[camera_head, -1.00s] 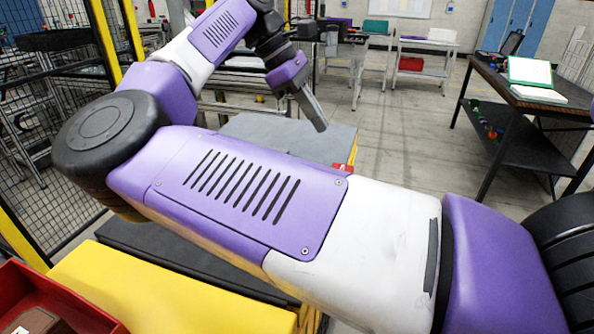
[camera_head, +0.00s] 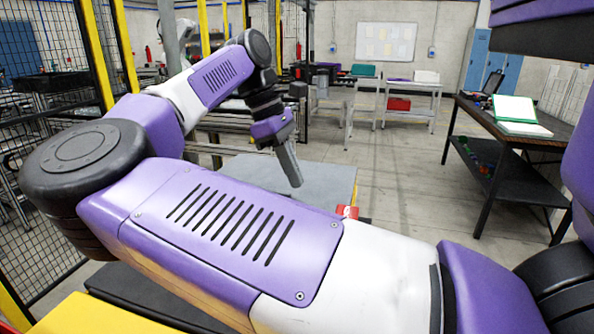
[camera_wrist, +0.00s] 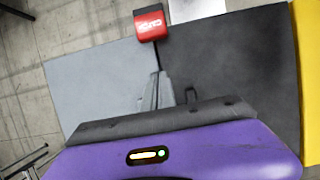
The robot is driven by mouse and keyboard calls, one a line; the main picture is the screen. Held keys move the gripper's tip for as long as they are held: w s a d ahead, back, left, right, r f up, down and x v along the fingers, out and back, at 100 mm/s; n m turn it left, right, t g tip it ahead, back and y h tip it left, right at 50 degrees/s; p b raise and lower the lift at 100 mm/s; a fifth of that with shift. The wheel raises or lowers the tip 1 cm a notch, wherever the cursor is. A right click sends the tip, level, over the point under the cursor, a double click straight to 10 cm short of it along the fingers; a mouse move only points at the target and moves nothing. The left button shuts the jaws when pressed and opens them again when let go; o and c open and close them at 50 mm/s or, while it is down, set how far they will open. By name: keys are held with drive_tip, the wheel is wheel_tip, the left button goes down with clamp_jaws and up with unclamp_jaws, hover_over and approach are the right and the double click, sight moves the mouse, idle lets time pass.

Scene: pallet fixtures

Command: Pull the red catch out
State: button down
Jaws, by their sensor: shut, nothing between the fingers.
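The red catch (camera_head: 348,211) shows at the right edge of the grey-topped fixture (camera_head: 322,178), partly hidden by my own arm. In the wrist view, the catch (camera_wrist: 150,23) is a small red block with white lettering at the top. It sits at the edge where a light grey panel (camera_wrist: 95,88) and a dark panel (camera_wrist: 235,70) meet. My gripper (camera_head: 297,183) is shut and empty, pointing down over the fixture, left of the catch in the head view. In the wrist view, my gripper (camera_wrist: 157,76) is below the catch, with a visible gap between them.
A yellow strip (camera_wrist: 308,80) borders the dark panel. A black-topped workbench (camera_head: 505,122) stands at the right and mesh fencing (camera_head: 40,130) at the left. The floor (camera_head: 400,190) right of the fixture is clear.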

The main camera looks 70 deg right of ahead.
sight(341, 212)
drive_tip(key=p+x, duration=0.1)
drive_tip(key=x, duration=0.5)
drive_tip(key=shift+s+f, duration=0.25)
drive_tip(key=shift+f, duration=0.05)
drive_tip(key=s+p, duration=0.1)
drive_tip(key=s, duration=0.3)
drive_tip(key=shift+d, duration=0.15)
drive_tip(key=shift+f, duration=0.1)
drive_tip(key=s+b, duration=0.1)
drive_tip(key=s, duration=0.2)
drive_tip(key=shift+d+f+b, duration=0.1)
drive_tip(key=shift+d+b, duration=0.05)
drive_tip(key=shift+b, duration=0.25)
drive_tip(key=shift+s, duration=0.3)
